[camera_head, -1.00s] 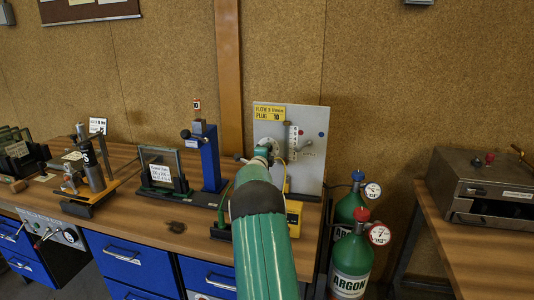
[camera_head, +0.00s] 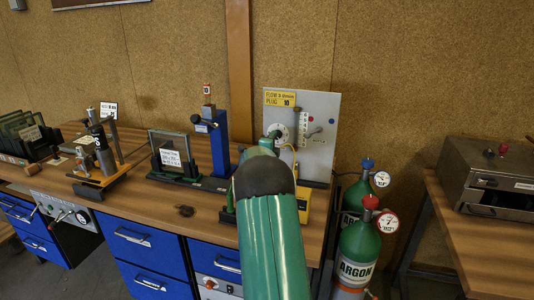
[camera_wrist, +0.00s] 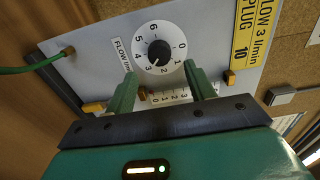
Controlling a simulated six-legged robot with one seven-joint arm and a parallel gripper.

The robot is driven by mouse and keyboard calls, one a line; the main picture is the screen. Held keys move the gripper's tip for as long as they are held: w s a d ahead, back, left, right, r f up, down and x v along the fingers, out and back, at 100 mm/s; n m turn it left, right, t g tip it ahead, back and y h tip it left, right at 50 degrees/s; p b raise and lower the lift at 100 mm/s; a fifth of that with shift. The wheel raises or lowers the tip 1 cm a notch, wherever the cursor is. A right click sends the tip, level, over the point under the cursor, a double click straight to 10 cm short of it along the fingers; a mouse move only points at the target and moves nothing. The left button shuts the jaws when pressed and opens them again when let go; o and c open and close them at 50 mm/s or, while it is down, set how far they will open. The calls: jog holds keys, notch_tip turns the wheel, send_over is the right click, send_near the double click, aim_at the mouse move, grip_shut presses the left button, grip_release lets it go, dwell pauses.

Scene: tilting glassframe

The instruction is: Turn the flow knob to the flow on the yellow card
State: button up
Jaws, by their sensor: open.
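The flow knob (camera_wrist: 158,52) is black, in the middle of a white dial (camera_wrist: 145,37) numbered 0 to 6. A pale mark on it seems to point near 3, but it is small. The yellow card (camera_wrist: 255,35) reads "FLOW 3 l/min" and "PLUG 10"; it also shows at the panel's top in the head view (camera_head: 280,98). My gripper (camera_wrist: 160,72) is open and empty. Its green fingers stand apart at the dial's lower edge, on either side of it, with the knob beyond their tips. In the head view my arm hides most of the gripper.
The grey panel (camera_head: 322,112) carries the dial and a column of numbered plug positions (camera_head: 303,125). A green hose (camera_wrist: 35,62) joins the panel. A blue post (camera_head: 218,150) and dark glass frame (camera_head: 172,150) stand left. Argon cylinders (camera_head: 360,248) stand right, off the bench.

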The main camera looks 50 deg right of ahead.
jog(key=v, duration=0.8)
jog(key=shift+a, duration=0.3)
jog(key=shift+s, duration=0.1)
